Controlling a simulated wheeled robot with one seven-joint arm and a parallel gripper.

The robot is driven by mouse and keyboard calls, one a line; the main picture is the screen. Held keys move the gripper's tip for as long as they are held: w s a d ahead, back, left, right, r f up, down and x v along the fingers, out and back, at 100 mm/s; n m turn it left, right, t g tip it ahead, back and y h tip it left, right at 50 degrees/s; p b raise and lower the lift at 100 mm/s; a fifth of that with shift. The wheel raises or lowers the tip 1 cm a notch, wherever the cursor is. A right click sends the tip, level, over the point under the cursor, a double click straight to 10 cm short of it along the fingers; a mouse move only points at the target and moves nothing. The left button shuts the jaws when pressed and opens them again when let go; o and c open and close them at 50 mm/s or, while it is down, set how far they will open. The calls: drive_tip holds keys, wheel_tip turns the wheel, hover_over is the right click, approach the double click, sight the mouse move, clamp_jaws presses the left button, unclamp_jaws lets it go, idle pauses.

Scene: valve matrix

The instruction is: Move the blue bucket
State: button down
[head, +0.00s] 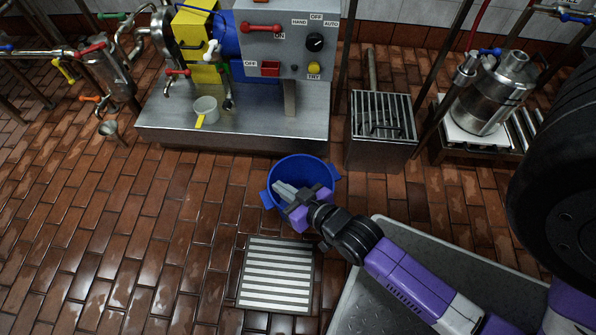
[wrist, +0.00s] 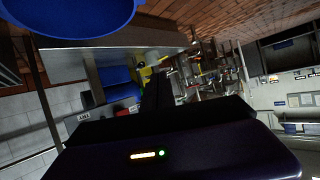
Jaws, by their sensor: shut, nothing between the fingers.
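The blue bucket (head: 310,170) stands upright on the brick floor in the middle of the head view, in front of the steel machine base. It has side tabs at its rim. My gripper (head: 283,190) is shut, with its fingers over the bucket in the head view and hiding part of its opening. I cannot tell whether the fingers touch the rim. In the wrist view, part of the blue bucket (wrist: 70,15) shows at the top left, and my gripper (wrist: 158,90) is dark in the middle.
A striped white mat (head: 278,274) lies on the floor just in front of the bucket. A steel base (head: 235,135) with a control panel is behind it. A grated steel box (head: 382,125) stands to the right, and my grey platform is at lower right.

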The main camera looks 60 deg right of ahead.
drive_tip(key=w+d+f+m+g+p, duration=0.2)
drive_tip(key=w+d+f+m+g, duration=0.4)
drive_tip(key=d+f, duration=0.55)
drive_tip(key=m+g+y+b, duration=0.2)
drive_tip(key=g+y+b, duration=0.2)
drive_tip(key=g+b, duration=0.3)
approach(302, 174)
drive_tip(key=shift+t, duration=0.4)
drive_tip(key=shift+s+a+f+b, duration=0.15)
drive_tip(key=shift+s+f+b, duration=0.1)
drive_tip(key=shift+f, duration=1)
drive_tip(key=shift+s+a+f+b, duration=0.1)
drive_tip(key=shift+a+f+b, duration=0.1)
drive_tip(key=shift+f, duration=1.05)
drive_tip(key=shift+s+a+f+b, duration=0.15)
drive_tip(key=shift+s+f+b, duration=0.1)
drive_tip(key=shift+f, duration=1)
drive_tip(key=shift+w+r, duration=0.1)
